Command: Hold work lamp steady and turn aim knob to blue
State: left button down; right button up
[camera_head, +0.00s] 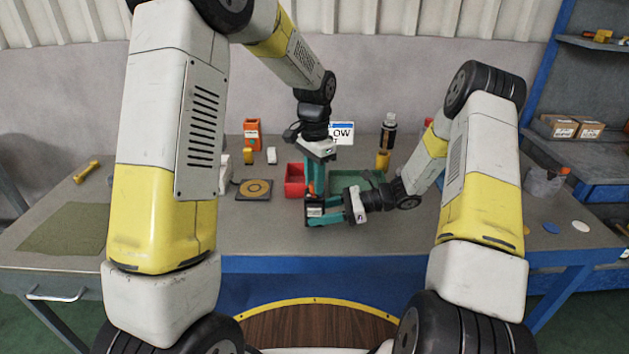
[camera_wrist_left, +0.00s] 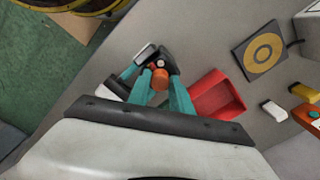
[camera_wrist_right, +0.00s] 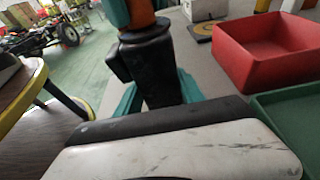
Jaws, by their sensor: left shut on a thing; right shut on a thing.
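The work lamp (camera_head: 315,211) is a small dark body with an orange knob on top, above the bench near its front edge. In the left wrist view its orange knob (camera_wrist_left: 160,79) sits between the teal fingers of my left gripper (camera_wrist_left: 158,86), which comes down from above. In the right wrist view the lamp's black body (camera_wrist_right: 158,70) stands upright between the teal fingers of my right gripper (camera_wrist_right: 160,92), shut on it from the right side. A pale face of the lamp shows in the left wrist view. No blue mark on the lamp can be made out; the fingers hide part of it.
A red bin (camera_head: 294,188) and a green tray (camera_head: 343,178) lie close behind the lamp. A dark plate with a yellow ring (camera_head: 254,189) is to the left. An orange holder (camera_head: 252,134) and a bottle (camera_head: 388,131) stand farther back.

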pick_arm(q)
jog(key=n, duration=0.5)
jog(key=shift+n, duration=0.3)
jog(key=n, duration=0.5)
jog(key=shift+n, duration=0.3)
jog(key=c, duration=1.1)
grip_release()
jog(key=shift+c, duration=0.2)
jog(key=shift+r, duration=0.1)
notch_tip(320, 180, up, 12)
